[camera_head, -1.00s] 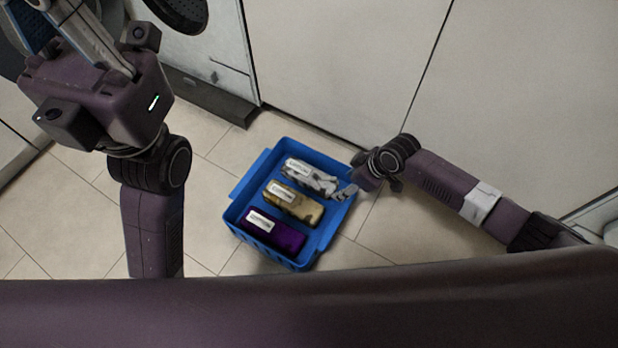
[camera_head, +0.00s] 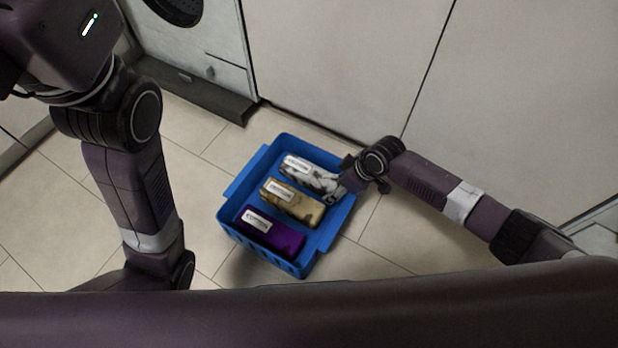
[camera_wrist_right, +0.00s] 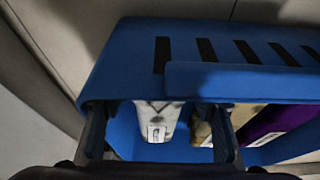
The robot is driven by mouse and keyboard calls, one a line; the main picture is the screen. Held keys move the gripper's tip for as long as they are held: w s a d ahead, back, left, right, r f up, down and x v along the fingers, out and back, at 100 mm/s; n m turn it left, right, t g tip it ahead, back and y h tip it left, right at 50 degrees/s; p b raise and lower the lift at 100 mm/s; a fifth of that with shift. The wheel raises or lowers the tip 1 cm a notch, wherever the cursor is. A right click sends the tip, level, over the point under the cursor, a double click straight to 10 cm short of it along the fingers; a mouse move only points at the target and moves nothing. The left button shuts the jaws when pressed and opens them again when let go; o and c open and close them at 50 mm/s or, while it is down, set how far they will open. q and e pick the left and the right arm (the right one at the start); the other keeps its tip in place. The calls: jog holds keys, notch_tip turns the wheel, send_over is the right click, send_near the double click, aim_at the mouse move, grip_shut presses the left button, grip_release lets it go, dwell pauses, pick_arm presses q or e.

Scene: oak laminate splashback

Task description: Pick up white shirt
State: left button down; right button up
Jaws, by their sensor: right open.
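The white shirt (camera_head: 308,172) is a folded white bundle with dark grey patches and a pale label. In the right wrist view the shirt (camera_wrist_right: 158,118) shows between the two fingers of my right gripper (camera_wrist_right: 160,138), which is open. In the head view my right gripper (camera_head: 338,188) is at the basket's right rim, beside the shirt's right end, and partly hides it. Whether the fingers touch the shirt I cannot tell. My left gripper is out of view; only its arm shows at the left.
A tan bundle (camera_head: 292,202) and a purple bundle (camera_head: 272,234) lie beside the shirt in the basket. White cabinet fronts (camera_head: 340,60) and a front-loading machine (camera_head: 205,50) stand behind. The tiled floor (camera_head: 385,240) right of the basket is clear.

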jog(key=shift+w+f, duration=0.1)
jog(key=shift+f, duration=0.1)
jog(key=c, duration=0.9)
jog(key=shift+r, duration=0.1)
jog(key=shift+c, duration=0.2)
